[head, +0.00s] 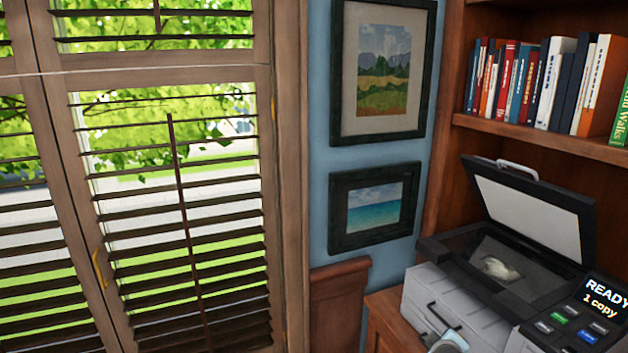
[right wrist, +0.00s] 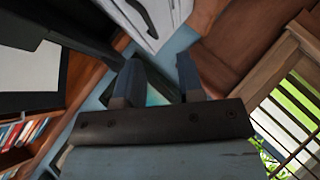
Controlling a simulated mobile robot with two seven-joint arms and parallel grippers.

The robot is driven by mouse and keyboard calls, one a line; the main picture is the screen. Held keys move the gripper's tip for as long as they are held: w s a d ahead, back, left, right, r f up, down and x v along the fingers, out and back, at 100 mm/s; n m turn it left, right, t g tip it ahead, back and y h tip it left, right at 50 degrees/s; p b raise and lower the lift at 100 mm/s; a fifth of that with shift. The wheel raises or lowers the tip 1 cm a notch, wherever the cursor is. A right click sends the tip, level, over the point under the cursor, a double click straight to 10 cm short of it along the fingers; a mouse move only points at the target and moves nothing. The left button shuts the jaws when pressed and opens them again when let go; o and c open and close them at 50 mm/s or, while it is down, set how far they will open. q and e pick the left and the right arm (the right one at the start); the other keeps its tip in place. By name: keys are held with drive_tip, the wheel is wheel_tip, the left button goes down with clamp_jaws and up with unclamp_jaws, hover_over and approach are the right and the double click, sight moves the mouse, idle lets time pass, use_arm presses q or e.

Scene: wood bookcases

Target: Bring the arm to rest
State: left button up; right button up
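My right gripper (right wrist: 158,72) shows in the right wrist view with its two dark fingers apart. Nothing is between them; the blue wall and part of a seascape picture show through the gap. In the head view a small pale grey-blue part, which looks like the end of my right arm (head: 447,341), shows at the bottom edge in front of the printer (head: 425,300). My left gripper is in neither view.
The printer's lid (head: 535,215) is raised and a pale item (head: 498,268) lies on its glass. Its screen (head: 603,297) reads "READY 1 copy". Bookcase shelf (head: 540,138) above holds books (head: 545,85). Two framed pictures (head: 385,70) hang left of it; a shuttered window (head: 180,200) fills the left.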

drive_tip(key=s+a+f+y, duration=0.2)
drive_tip(key=s+f, duration=0.2)
drive_tip(key=s, duration=0.3)
drive_tip(key=s+a+f+m+y, duration=0.1)
drive_tip(key=s+a+f, duration=0.2)
drive_tip(key=s, duration=0.3)
drive_tip(key=s+a+f+y, duration=0.2)
drive_tip(key=s+f, duration=0.2)
drive_tip(key=s, duration=0.3)
drive_tip(key=s+a+m+y, duration=0.1)
drive_tip(key=s+a, duration=0.1)
drive_tip(key=s, duration=0.6)
drive_tip(key=s+a+m+y, duration=0.2)
drive_tip(key=s+a, duration=0.1)
drive_tip(key=s, duration=0.5)
drive_tip(key=shift+r, duration=0.15)
drive_tip(key=shift+s+d, duration=0.1)
